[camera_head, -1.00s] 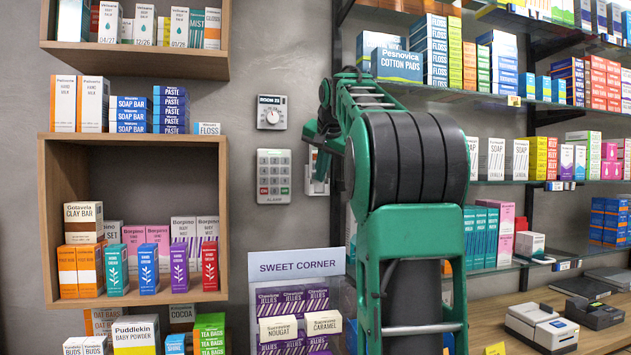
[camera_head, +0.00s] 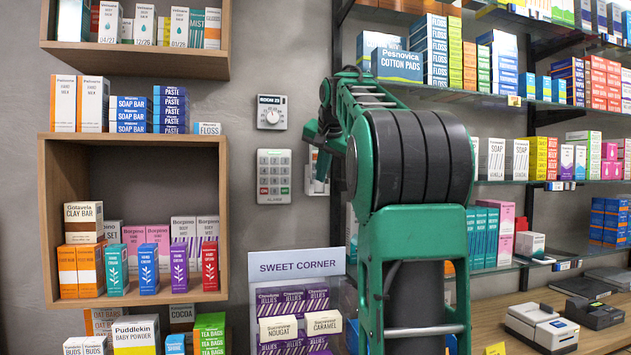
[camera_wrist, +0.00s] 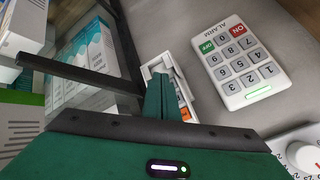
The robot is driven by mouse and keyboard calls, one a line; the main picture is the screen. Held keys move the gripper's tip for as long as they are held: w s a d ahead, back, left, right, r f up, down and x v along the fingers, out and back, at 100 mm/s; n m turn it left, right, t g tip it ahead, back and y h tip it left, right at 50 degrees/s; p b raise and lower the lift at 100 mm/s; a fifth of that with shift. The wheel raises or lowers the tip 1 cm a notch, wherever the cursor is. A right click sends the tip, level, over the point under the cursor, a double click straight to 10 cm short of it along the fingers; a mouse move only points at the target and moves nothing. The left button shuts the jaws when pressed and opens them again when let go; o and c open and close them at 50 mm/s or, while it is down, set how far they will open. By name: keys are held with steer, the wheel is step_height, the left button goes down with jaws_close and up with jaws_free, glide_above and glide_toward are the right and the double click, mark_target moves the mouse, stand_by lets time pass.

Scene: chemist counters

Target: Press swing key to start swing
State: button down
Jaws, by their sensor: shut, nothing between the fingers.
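No part labelled as a swing key can be read in either view. A white wall fixture (camera_head: 314,183) with a raised frame sits right of the alarm keypad, partly hidden by my gripper (camera_head: 322,158). In the wrist view, the fixture (camera_wrist: 186,78) shows a white frame and a small orange patch low on its face. My gripper (camera_wrist: 164,96) is shut and empty, with its fingers in front of the fixture and covering part of it. I cannot tell whether the fingertips touch it.
The grey alarm keypad (camera_head: 273,176) is left of the fixture; it also shows in the wrist view (camera_wrist: 237,62). A room dial (camera_head: 271,112) is above it. Wooden box shelves (camera_head: 46,200) stand left, stocked glass shelves (camera_head: 560,183) right. A SWEET CORNER display (camera_head: 297,265) is below.

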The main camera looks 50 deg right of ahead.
steer(key=shift+s+a, duration=0.2)
steer(key=shift+s, duration=0.15)
steer(key=s, duration=0.1)
steer(key=s+a, duration=0.1)
steer(key=s, duration=0.1)
steer(key=s+a, duration=0.1)
steer(key=shift+s+a, duration=0.2)
steer(key=shift+a, duration=0.05)
stand_by(0.3)
stand_by(0.8)
